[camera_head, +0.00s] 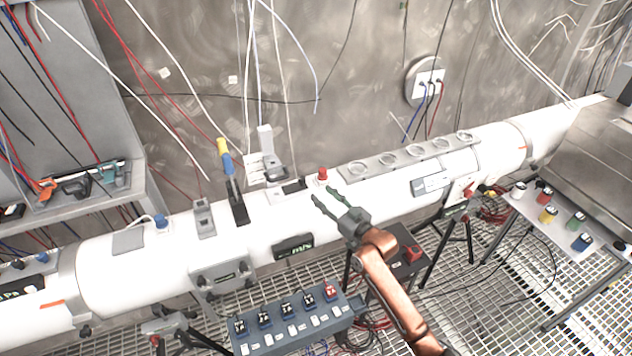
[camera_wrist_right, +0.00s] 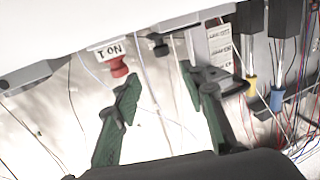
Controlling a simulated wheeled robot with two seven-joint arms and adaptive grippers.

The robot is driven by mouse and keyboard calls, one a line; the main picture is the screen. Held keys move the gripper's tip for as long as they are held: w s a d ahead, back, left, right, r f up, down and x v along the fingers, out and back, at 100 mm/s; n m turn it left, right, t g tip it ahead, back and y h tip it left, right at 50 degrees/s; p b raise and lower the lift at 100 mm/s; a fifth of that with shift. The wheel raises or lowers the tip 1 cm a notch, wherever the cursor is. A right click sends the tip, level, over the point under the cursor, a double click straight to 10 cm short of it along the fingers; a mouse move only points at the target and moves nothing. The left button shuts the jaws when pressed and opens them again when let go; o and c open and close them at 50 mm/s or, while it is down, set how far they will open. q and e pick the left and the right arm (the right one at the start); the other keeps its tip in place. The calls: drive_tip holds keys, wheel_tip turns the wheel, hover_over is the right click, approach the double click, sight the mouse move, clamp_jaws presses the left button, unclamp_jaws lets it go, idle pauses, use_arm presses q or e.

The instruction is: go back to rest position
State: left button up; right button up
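My right gripper (camera_head: 323,195) is in the middle of the head view, in front of the long white pipe (camera_head: 360,205). Its two dark green fingers are spread apart with nothing between them. In the right wrist view the same gripper (camera_wrist_right: 160,72) shows open and empty. A red button (camera_head: 322,174) sits on top of the pipe beyond the fingertips. In the wrist view the red button (camera_wrist_right: 118,68) shows by a label ending in "T ON", near one fingertip; I cannot tell the exact gap. My left gripper is not in view.
A switch box (camera_head: 290,318) with several switches is below the pipe. A red-buttoned box (camera_head: 412,253) is beside my right arm. A table (camera_head: 535,215) with several colored knobs is at right. Cables hang at the wall.

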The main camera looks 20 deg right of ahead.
drive_tip(key=s+d+f+m+g+h, duration=0.1)
drive_tip(key=s+f+g+h, duration=0.15)
drive_tip(key=s+f, duration=0.75)
drive_tip(key=s+d+f+g+h, duration=0.15)
drive_tip(key=s+f+g, duration=0.25)
drive_tip(key=s+f, duration=0.6)
drive_tip(key=s+d+f+m+g+h, duration=0.1)
drive_tip(key=s+d+f+g, duration=0.15)
drive_tip(key=s, duration=0.65)
drive_tip(key=s+d+f+m+g+h, duration=0.1)
drive_tip(key=s+d+g, duration=0.15)
drive_tip(key=s, duration=0.65)
drive_tip(key=s+d+f+m+g+h, duration=0.1)
drive_tip(key=s+d+g, duration=0.15)
drive_tip(key=s, duration=0.75)
wheel_tip(320, 180, down, 34)
drive_tip(key=a+b, duration=0.1)
drive_tip(key=b, duration=0.4)
drive_tip(key=s+f+n+g+b, duration=0.1)
drive_tip(key=s+f+b, duration=0.2)
drive_tip(key=s+f, duration=1.7)
wheel_tip(320, 180, down, 2)
drive_tip(key=shift+s+a+f+g+b, duration=0.2)
drive_tip(key=shift+s+a+g+b, duration=0.05)
drive_tip(key=shift+s+g+b, duration=0.15)
